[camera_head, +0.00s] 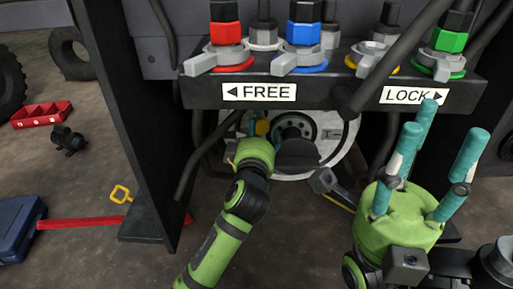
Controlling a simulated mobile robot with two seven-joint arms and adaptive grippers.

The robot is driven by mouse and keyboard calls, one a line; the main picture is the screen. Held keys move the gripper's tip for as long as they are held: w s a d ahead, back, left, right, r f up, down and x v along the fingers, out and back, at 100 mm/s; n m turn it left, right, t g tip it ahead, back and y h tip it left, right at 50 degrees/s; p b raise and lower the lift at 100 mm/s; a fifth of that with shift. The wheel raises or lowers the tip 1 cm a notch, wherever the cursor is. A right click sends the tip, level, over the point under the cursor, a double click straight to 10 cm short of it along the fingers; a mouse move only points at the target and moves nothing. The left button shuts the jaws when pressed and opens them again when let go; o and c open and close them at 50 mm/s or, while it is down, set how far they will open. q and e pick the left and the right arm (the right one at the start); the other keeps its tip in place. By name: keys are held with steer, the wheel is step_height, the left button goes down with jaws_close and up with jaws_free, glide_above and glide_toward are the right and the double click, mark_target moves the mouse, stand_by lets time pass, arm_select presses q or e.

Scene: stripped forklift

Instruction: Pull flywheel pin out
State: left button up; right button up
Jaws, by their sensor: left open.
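The flywheel (333,128) is a pale grey disc with a dark hub, set below the lever panel and partly covered by cables and my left arm. A small yellow part (262,127) shows at its left side; I cannot tell for sure whether it is the pin. My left gripper (255,124) reaches in from below at this spot, its teal fingers small and mostly hidden behind its green wrist. It is open, and contact with the yellow part cannot be made out. My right gripper (436,132) is at the right foreground, teal fingers pointing up, spread and empty.
The lever panel (330,93), with red, blue, yellow and green valves and FREE and LOCK labels, overhangs the flywheel. A dark upright plate (135,110) stands left. Black hoses cross the opening. A red tray (40,115) and blue case (18,228) lie on the floor.

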arm_select(q)
steer(key=s, duration=0.9)
steer(key=shift+s+a, duration=0.4)
steer(key=shift+a, duration=0.05)
